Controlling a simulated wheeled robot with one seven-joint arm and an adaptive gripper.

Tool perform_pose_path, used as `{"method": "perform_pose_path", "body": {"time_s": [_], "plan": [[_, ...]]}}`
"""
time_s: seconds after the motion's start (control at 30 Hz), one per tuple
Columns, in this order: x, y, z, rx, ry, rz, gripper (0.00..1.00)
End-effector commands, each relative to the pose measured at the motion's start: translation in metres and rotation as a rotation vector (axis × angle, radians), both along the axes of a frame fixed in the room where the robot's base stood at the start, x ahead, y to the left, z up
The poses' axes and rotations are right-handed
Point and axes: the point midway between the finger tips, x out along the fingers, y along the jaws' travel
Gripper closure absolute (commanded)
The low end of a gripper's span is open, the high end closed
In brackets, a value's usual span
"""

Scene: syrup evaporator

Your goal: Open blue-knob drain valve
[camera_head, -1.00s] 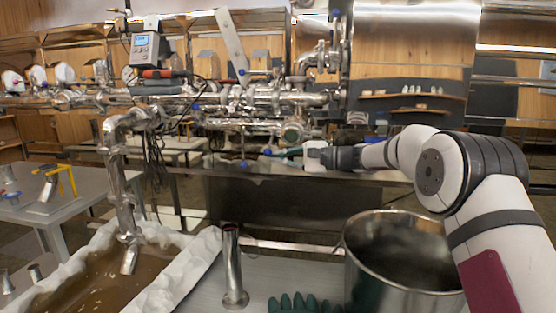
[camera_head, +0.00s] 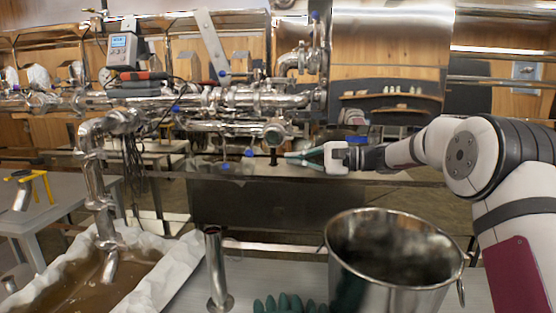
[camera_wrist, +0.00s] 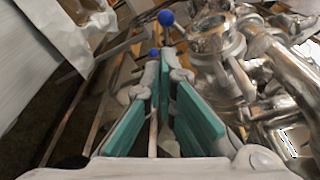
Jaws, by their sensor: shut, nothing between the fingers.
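Several blue knobs show on the steel pipework. One blue knob (camera_head: 249,153) hangs below the pipes, just left of my gripper tips, with a gap between them in the picture. A second blue knob (camera_head: 225,166) is lower and further left. My gripper (camera_head: 288,156) has teal fingers, is shut and empty, and points left beneath a round pipe end (camera_head: 274,134). In the wrist view, a larger blue knob (camera_wrist: 166,17) and a smaller blue knob (camera_wrist: 154,52) lie beyond the fingertips (camera_wrist: 164,62). I cannot tell which knob belongs to the drain valve.
Steel pipes (camera_wrist: 290,75) crowd the right of the wrist view. A steel bucket (camera_head: 345,285) stands in front below my arm. An upright tube (camera_head: 215,265) and a paper-lined tray of brown liquid (camera_head: 165,270) are at front left.

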Motion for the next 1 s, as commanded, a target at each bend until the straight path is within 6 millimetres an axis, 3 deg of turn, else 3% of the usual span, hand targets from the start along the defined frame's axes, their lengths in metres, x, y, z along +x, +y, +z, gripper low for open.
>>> {"method": "perform_pose_path", "body": {"time_s": [0.07, 0.1, 0.2, 0.27, 0.37, 0.5, 0.7, 0.83, 1.0], "plan": [[-0.001, -0.009, 0.001, 0.0, 0.0, -0.002, 1.0], [-0.002, -0.011, 0.001, 0.0, 0.0, -0.001, 0.95], [-0.001, -0.012, -0.003, -0.013, 0.005, -0.01, 0.73], [0.003, -0.007, -0.011, -0.042, 0.013, -0.03, 0.72], [0.015, 0.008, -0.04, -0.137, 0.035, -0.094, 0.72], [0.033, 0.029, -0.098, -0.348, 0.046, -0.228, 0.72], [0.047, 0.035, -0.168, -0.675, -0.018, -0.408, 0.72], [0.05, 0.029, -0.195, -0.879, -0.114, -0.517, 0.72], [0.047, 0.022, -0.202, -1.118, -0.301, -0.648, 0.72]]}}
